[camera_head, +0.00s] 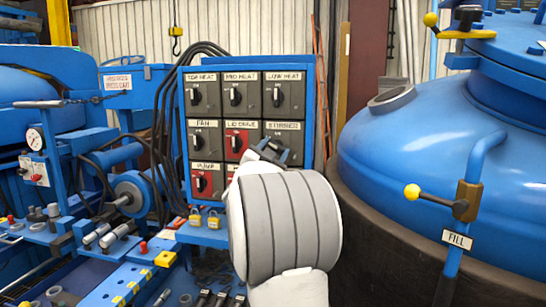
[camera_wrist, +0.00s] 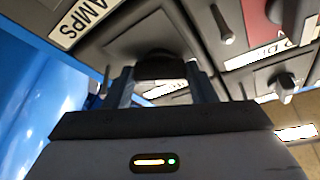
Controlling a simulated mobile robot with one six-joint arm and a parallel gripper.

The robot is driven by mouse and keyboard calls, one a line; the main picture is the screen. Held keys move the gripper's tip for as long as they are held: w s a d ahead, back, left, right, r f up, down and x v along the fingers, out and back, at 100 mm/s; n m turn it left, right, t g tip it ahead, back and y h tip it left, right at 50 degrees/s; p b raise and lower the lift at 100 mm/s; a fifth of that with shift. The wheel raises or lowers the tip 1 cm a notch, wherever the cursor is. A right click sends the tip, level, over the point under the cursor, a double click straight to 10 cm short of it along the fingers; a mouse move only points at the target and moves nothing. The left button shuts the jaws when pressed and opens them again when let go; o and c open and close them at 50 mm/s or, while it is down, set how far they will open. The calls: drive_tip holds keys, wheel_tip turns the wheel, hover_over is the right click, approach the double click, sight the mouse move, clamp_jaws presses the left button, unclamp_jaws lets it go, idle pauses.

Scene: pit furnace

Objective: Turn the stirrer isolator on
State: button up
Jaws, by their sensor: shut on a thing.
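The stirrer isolator (camera_head: 294,134) is a dark grey square switch in the middle row, right column of the panel, with its label above. My gripper (camera_head: 268,152) is in front of it and hides its handle in the head view. In the wrist view, my gripper (camera_wrist: 163,78) is shut on the dark handle (camera_wrist: 160,64), with one finger on each side. The stirrer label (camera_wrist: 166,90) is partly hidden between the fingers. I cannot tell exactly which way the handle points.
The red lid drive isolator (camera_head: 236,142) is just left, and the low heat isolator (camera_head: 284,95) is above. The lamps label (camera_wrist: 77,20) lies close to my gripper in the wrist view. A large blue vessel (camera_head: 430,150) stands at right.

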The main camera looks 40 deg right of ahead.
drive_tip(key=m+g, duration=0.1)
drive_tip(key=m, duration=0.1)
drive_tip(key=m+g, duration=0.1)
drive_tip(key=m, duration=0.2)
drive_tip(key=m+g, duration=0.1)
drive_tip(key=m, duration=0.1)
drive_tip(key=shift+w+r, duration=0.1)
drive_tip(key=shift+r, duration=0.3)
drive_tip(key=m+g+y+p, duration=0.1)
drive_tip(key=m, duration=0.3)
drive_tip(key=shift+r+p, duration=0.15)
drive_tip(key=shift+p, duration=0.2)
drive_tip(key=shift+m+g+y+p, duration=0.4)
drive_tip(key=shift+m+g+p, duration=0.15)
drive_tip(key=shift+m, duration=0.95)
drive_tip(key=o, duration=1)
drive_tip(key=shift+f, duration=0.2)
drive_tip(key=p+v, duration=0.1)
drive_tip(key=v, duration=0.6)
drive_tip(key=shift+a+r, duration=0.1)
drive_tip(key=shift+a, duration=0.25)
